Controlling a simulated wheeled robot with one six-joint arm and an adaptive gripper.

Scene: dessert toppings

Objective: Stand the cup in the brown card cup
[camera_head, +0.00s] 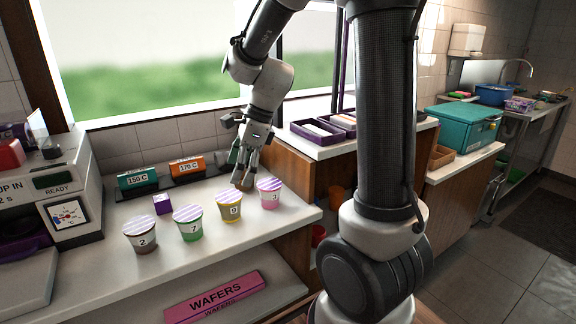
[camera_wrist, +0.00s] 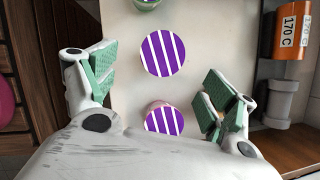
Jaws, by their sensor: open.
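Several cups with purple-and-white striped lids stand in a row on the counter: a brown one marked 2 (camera_head: 142,238), a green one marked 7 (camera_head: 190,226), a yellow one marked 0 (camera_head: 230,208) and a pink one marked 3 (camera_head: 269,196). My gripper (camera_head: 243,172) is open and empty, above the counter behind the yellow and pink cups. In the wrist view, a striped lid (camera_wrist: 164,119) shows between the open fingers, partly hidden by my gripper's body. A small brown thing (camera_head: 246,185) is below the fingers, mostly hidden; I cannot tell whether it is the brown card cup.
Green 150 C (camera_head: 138,179) and orange 170 C (camera_head: 187,167) blocks stand behind the cups, near a small purple box (camera_head: 162,204). A machine (camera_head: 60,190) stands at the left. A pink wafers box (camera_head: 213,297) lies on the lower shelf. The front counter strip is clear.

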